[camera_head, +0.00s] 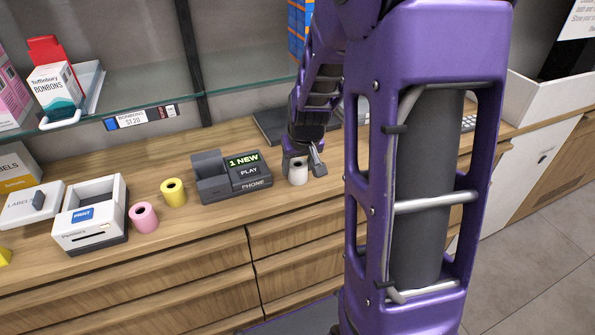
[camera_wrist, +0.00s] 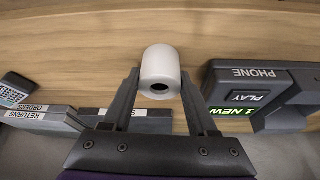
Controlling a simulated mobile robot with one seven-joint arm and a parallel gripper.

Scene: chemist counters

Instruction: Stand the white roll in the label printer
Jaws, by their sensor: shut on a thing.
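The white roll (camera_head: 298,172) is at the right of the phone on the wooden counter. It also shows in the wrist view (camera_wrist: 160,66), between the fingers, with the dark hole in its end visible. My gripper (camera_head: 304,162) is shut on the roll; its fingers (camera_wrist: 158,88) lie on either side of it. Whether the roll touches the counter I cannot tell. The label printer (camera_head: 90,215), a white box with a blue print label and a dark base, stands at the left of the counter.
A labels box (camera_head: 15,168) and a white lid (camera_head: 30,205) lie at far left. A glass shelf (camera_head: 150,96) hangs above the counter.

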